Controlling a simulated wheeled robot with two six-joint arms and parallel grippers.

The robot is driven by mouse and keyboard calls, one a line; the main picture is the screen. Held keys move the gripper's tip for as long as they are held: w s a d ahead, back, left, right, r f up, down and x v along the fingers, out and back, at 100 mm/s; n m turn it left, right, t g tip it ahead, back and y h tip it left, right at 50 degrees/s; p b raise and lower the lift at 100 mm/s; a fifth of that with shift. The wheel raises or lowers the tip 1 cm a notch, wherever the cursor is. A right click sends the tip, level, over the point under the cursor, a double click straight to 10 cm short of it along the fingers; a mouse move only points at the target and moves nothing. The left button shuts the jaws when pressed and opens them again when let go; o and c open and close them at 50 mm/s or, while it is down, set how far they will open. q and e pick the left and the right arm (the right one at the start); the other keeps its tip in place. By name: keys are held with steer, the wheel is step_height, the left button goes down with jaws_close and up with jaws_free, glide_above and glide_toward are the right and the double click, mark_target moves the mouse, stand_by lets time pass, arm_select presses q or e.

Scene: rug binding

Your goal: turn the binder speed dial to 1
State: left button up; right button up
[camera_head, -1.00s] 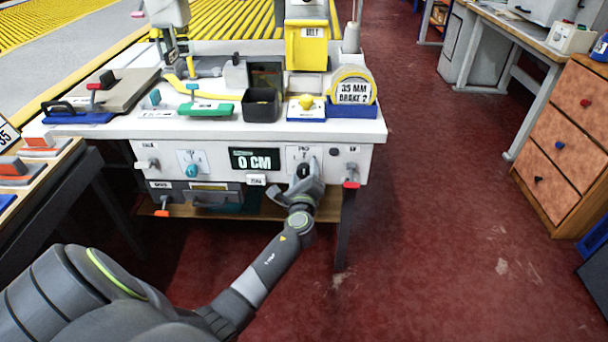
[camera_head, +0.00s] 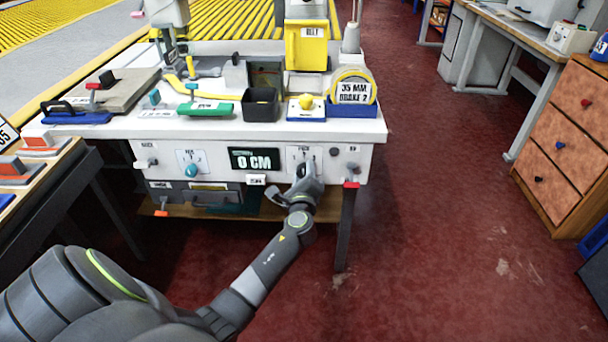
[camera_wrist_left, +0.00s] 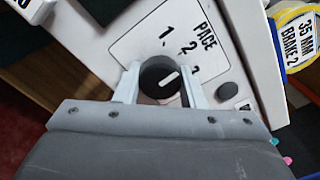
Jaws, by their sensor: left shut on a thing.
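The dial is a round black knob (camera_wrist_left: 158,77) with a white pointer line, on a white panel marked PACE with 1, 2 and 3. In the left wrist view its pointer slants up and right, toward the side of 2 and 3, not at 1. In the head view the dial (camera_head: 301,169) is partly hidden by my gripper on the machine's front. My left gripper (camera_head: 303,178) is shut on the dial, with one pale finger on each side, as the left wrist view (camera_wrist_left: 160,88) shows. My right gripper is not in view.
The "0 CM" display (camera_head: 253,159) is left of the dial, and a teal knob (camera_head: 191,171) is farther left. A red-tipped lever (camera_head: 351,183) is close on the right. A blue-based "35 MM BRAKE 2" piece (camera_head: 352,108) stands above. Red floor is clear to the right.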

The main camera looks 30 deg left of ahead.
arm_select(q)
steer(key=shift+f+n+b, duration=0.15)
steer(key=shift+n+b, duration=0.55)
steer(key=shift+n, duration=0.4)
steer(key=shift+n+b, duration=0.75)
steer(key=shift+n, duration=0.45)
steer(key=shift+n+b, duration=1)
steer(key=shift+n, duration=0.9)
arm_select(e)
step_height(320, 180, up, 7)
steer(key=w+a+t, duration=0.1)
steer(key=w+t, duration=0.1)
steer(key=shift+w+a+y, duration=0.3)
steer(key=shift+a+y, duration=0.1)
arm_select(q)
steer(key=o, duration=1)
